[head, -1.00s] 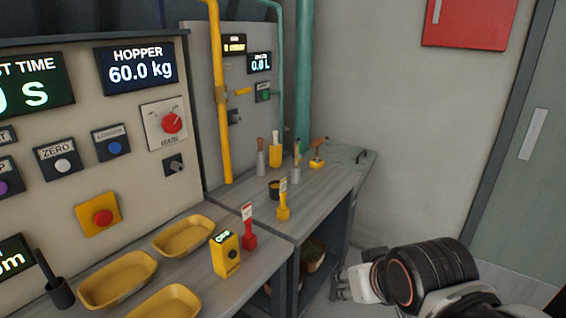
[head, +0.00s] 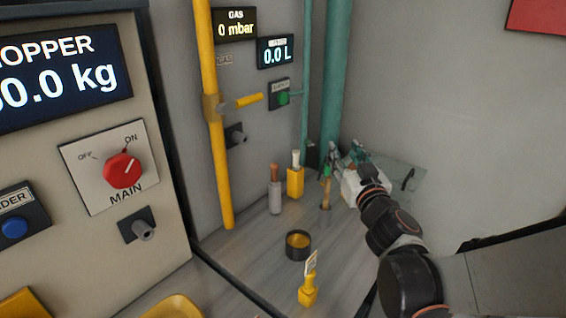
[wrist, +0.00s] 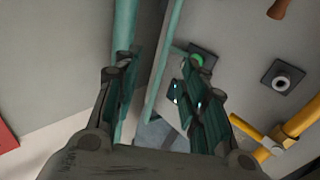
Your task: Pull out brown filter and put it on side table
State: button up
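My gripper (head: 345,158) is over the far end of the grey bench, in front of the teal pipe. In the wrist view my gripper (wrist: 165,95) has its two fingers wide apart with nothing held between them. A brown-topped piece (head: 275,172) stands upright in a grey cylinder on the bench, left of my gripper and apart from it. A brown end also shows at the top right of the wrist view (wrist: 278,9). I cannot tell for sure which piece is the brown filter. No separate side table can be made out.
A yellow holder (head: 295,183) with a white top and a green-topped wooden-coloured piece (head: 326,190) stand near my gripper. A dark round cup (head: 298,245) and a yellow tagged piece (head: 308,290) are nearer. The teal pipe (head: 335,70) and yellow pipe (head: 214,130) rise behind the bench.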

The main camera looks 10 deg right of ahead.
jog(key=a+f+n+y, duration=0.3)
jog(key=a+f+y, duration=0.2)
jog(key=a, duration=0.1)
jog(key=n+g+y, duration=0.2)
jog(key=g+y, duration=0.1)
send_near(276, 172)
jog(key=x, duration=1.1)
jog(key=shift+w+p, duration=0.1)
jog(key=shift+p, duration=0.25)
jog(key=shift+c, duration=0.6)
grip_shut()
